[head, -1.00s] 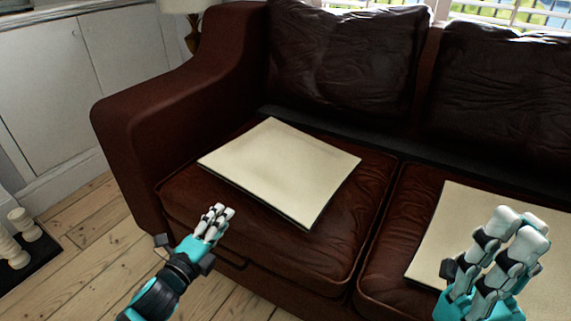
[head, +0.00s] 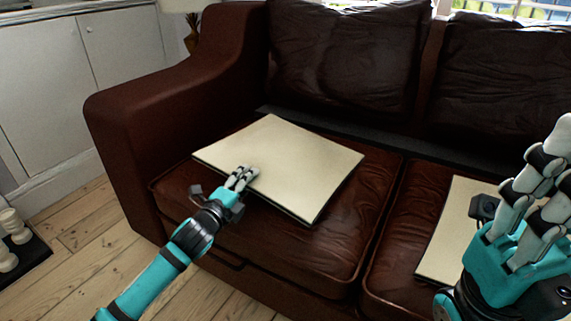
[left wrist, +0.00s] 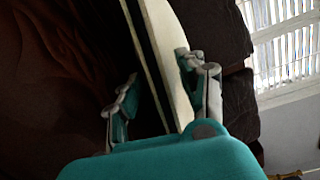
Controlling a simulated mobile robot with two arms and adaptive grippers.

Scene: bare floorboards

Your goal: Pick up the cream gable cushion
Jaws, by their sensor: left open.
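A flat, square cream cushion (head: 290,165) lies on the left seat of the brown leather sofa. My left gripper (head: 243,178) is open at its front left edge, with fingers over the top near that edge. In the left wrist view the cushion (left wrist: 165,50) shows edge-on between the two spread sides of my left gripper (left wrist: 165,88); I cannot tell whether they touch it. A second, similar cream cushion (head: 447,225) lies on the right seat, partly hidden by my right gripper (head: 535,175). The right gripper's fingers are extended and apart, with nothing held.
The sofa's left arm (head: 165,95) rises beside the left seat, and dark back cushions (head: 345,60) stand behind. White cabinets (head: 75,75) are at the far left. Bare floorboards (head: 90,235) lie in front, with pale objects (head: 12,230) on a dark base at the left edge.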

